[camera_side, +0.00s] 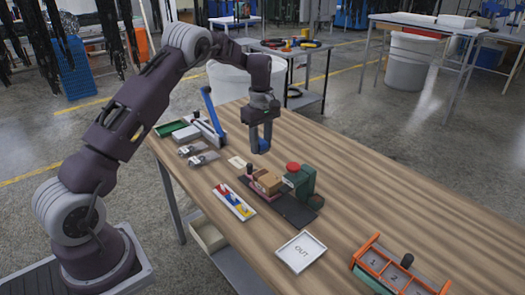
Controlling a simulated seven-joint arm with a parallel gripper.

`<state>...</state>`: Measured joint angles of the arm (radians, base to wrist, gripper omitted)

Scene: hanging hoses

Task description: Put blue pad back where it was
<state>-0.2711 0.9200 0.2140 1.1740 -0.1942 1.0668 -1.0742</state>
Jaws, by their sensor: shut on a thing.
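My gripper (260,143) points straight down above the wooden table, behind the dark base with the brown block. It is shut on a small blue thing, which I take to be the blue pad (262,147). The fingers hide most of it, and it appears to be held clear of the tabletop. A white tray (246,216) with blue, red and yellow pieces lies on the table, in front and to the left of my gripper. The pieces are too small to tell their exact shapes.
A brown block (267,182) and a green device with a red knob (300,180) stand close by. A white OUT tray (301,252) is at the front edge. An orange numbered box (385,268) is at right. A blue lever (211,110) rises behind left.

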